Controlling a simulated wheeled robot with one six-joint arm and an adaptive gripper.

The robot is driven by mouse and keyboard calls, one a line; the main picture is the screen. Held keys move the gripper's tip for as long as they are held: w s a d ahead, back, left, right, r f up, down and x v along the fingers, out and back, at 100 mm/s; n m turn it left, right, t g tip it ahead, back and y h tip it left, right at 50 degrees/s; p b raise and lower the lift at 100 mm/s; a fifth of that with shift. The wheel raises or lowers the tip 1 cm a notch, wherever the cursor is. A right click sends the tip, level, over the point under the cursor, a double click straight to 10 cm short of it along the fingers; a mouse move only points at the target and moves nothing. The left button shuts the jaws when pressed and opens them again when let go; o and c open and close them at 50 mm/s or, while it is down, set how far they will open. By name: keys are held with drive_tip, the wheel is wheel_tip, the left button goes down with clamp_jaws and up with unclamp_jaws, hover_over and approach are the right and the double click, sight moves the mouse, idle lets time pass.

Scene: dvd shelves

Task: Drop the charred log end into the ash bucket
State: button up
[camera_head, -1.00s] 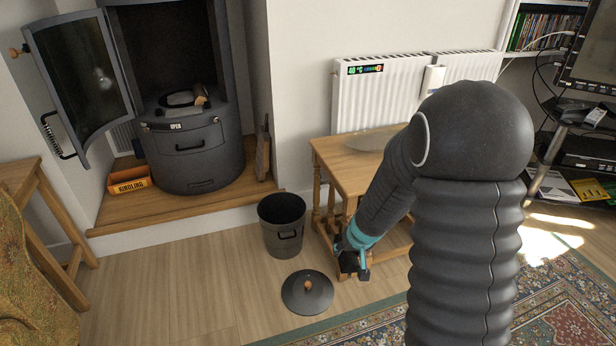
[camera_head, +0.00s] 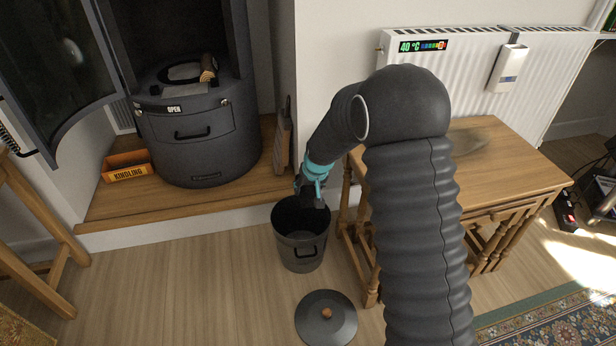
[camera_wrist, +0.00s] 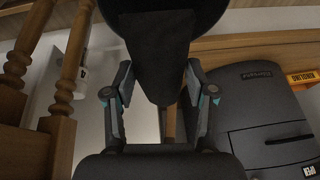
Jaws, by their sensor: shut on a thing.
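In the wrist view my gripper (camera_wrist: 159,72) is shut on a dark, tapering piece (camera_wrist: 157,45), which looks like the charred log end. In the head view the piece is hard to make out against the dark fingers and bucket mouth. The bucket's dark opening (camera_wrist: 215,12) seems to lie beyond the piece in the wrist view. How far the piece is above or inside the rim cannot be told.
The bucket's round lid (camera_head: 326,322) lies on the floor in front. A wooden side table (camera_head: 510,165) stands close on the right. The stove (camera_head: 205,140), its door open, stands on the raised hearth with a brown-ended log piece (camera_head: 208,68) and an orange kindling box (camera_head: 127,168).

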sight(311, 192)
drive_tip(key=shift+w+a+f, duration=0.2)
drive_tip(key=shift+w, duration=0.15)
drive_tip(key=shift+f+b, duration=1.7)
drive_tip(key=shift+f, duration=1.1)
drive_tip(key=o, duration=1.3)
drive_tip(key=shift+s+d+r, duration=0.1)
drive_tip(key=v, duration=1.2)
